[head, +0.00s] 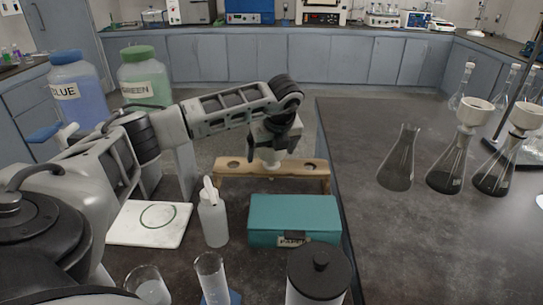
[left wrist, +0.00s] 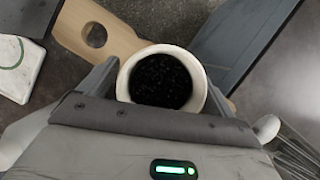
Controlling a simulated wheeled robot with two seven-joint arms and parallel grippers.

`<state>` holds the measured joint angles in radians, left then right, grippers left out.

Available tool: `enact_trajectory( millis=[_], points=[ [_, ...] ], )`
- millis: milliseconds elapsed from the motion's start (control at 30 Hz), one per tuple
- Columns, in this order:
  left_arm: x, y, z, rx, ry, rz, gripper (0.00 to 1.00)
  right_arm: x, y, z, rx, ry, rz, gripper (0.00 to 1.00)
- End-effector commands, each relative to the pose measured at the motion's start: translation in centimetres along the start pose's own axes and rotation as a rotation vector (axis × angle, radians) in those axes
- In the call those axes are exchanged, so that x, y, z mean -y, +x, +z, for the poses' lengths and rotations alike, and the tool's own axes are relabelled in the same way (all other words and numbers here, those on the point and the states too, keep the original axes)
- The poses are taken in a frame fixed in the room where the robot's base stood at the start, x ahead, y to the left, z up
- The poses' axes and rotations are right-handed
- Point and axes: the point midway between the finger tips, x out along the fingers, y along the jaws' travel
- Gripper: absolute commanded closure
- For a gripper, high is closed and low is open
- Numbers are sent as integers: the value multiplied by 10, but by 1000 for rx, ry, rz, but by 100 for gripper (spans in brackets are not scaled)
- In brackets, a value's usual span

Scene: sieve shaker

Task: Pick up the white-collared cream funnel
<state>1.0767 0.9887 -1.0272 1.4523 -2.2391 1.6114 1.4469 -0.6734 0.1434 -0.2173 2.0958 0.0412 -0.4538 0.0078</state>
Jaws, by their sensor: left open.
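The cream funnel (left wrist: 204,92), with a pale rim and a dark inside, shows from above in the left wrist view. It sits at a wooden rack (head: 230,175), whose plank and hole also show in the left wrist view (left wrist: 88,32). My left gripper (head: 268,150) is over the rack, its fingers (left wrist: 160,85) open on either side of the funnel. I cannot tell whether they touch it. In the head view the gripper mostly hides the funnel, and its collar cannot be made out. My right gripper is not in view.
Two more white funnels (head: 475,111) (head: 525,117) stand in flasks on the right bench. An empty flask (head: 398,160) is beside them. A teal box (head: 293,215), a white bottle (head: 212,220) and a black-lidded jar (head: 319,272) stand in front of the rack.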

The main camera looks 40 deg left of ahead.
Motion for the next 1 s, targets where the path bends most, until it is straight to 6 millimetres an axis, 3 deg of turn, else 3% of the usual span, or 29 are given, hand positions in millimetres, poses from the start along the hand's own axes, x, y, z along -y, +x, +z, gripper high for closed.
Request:
enact_trajectory(
  millis=[100, 300, 667, 767, 1000],
  points=[
    [0, 0, 0, 0, 1, 0, 10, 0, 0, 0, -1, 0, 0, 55],
    [0, 0, 0, 0, 1, 0, 60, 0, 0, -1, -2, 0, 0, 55],
    [1, -3, 1, 1, 0, -2, 60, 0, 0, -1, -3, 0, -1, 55],
    [1, -12, 5, 2, -1, -5, 60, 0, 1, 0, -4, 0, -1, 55],
    [2, -57, 23, 2, -2, -7, 60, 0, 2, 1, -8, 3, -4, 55]
  ],
)
